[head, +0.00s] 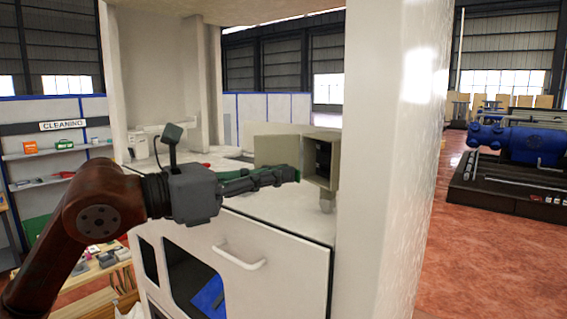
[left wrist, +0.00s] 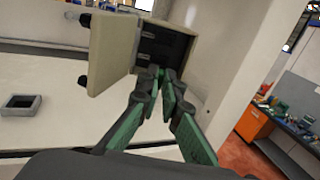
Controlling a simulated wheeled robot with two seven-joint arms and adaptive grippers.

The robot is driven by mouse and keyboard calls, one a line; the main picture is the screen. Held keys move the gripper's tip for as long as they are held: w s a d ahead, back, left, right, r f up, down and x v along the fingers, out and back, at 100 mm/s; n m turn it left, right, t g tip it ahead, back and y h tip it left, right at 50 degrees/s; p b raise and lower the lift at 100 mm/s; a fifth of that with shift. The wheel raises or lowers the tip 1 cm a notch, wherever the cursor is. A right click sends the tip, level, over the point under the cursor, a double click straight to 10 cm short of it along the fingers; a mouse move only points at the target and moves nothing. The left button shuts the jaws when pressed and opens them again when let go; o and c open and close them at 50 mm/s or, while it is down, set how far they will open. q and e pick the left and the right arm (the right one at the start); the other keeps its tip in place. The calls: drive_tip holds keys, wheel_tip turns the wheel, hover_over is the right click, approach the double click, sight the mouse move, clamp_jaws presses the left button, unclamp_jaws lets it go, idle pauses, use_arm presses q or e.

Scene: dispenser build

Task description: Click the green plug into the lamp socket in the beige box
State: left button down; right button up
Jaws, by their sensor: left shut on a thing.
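The beige box (head: 333,163) stands open above the white cabinet, its interior facing left and its door (head: 276,150) swung out. Dark fittings (head: 321,155) show inside; I cannot single out the lamp socket. My left gripper (head: 285,176) is at the box's opening, shut on the green plug (head: 293,174), of which only a little green shows at the tips. In the left wrist view the green-padded fingers (left wrist: 160,76) converge in front of the box's dark interior (left wrist: 163,48); the plug is mostly hidden there. I cannot tell whether it touches a socket. My right gripper is out of view.
The box's open door (left wrist: 110,52) is close left of the fingers. A thick white pillar (head: 385,170) stands right of the box. The white cabinet (head: 275,262) with a handle lies below. Shelves (head: 58,150) are at the far left, blue machinery (head: 525,140) at the right.

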sight(296, 171)
use_arm(q)
drive_tip(key=shift+p+x, duration=0.8)
drive_tip(key=shift+x, duration=2.4)
drive_tip(key=shift+s+b, duration=0.1)
drive_tip(key=shift+b, duration=0.2)
drive_tip(key=shift+d, duration=0.2)
idle(0.5)
drive_tip(key=c, duration=2)
unclamp_jaws()
drive_tip(key=shift+c, duration=0.2)
drive_tip(key=shift+o, duration=0.5)
drive_tip(key=o, duration=0.4)
drive_tip(key=shift+c, duration=0.2)
drive_tip(key=shift+a, duration=0.1)
